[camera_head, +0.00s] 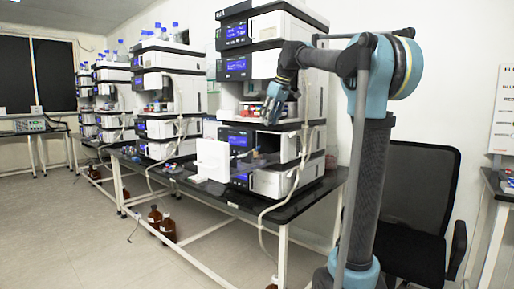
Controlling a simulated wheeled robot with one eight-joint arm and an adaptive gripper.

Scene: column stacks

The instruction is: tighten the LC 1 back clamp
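My arm reaches in from the right, and my gripper (273,108) points down in front of the nearest instrument stack (236,67). It is beside an open bay in that stack where small red and coloured parts (250,107) show. The gripper is small and dark here, so I cannot tell whether its fingers are open or shut, or whether it touches anything. No clamp can be made out, and no label shows which stack is LC 1.
The stacks stand on a long dark bench (287,207). More stacks (155,90) stand farther left, with bottles on top. A white open door panel (212,159) juts out below my gripper. A black chair (420,190) is at right.

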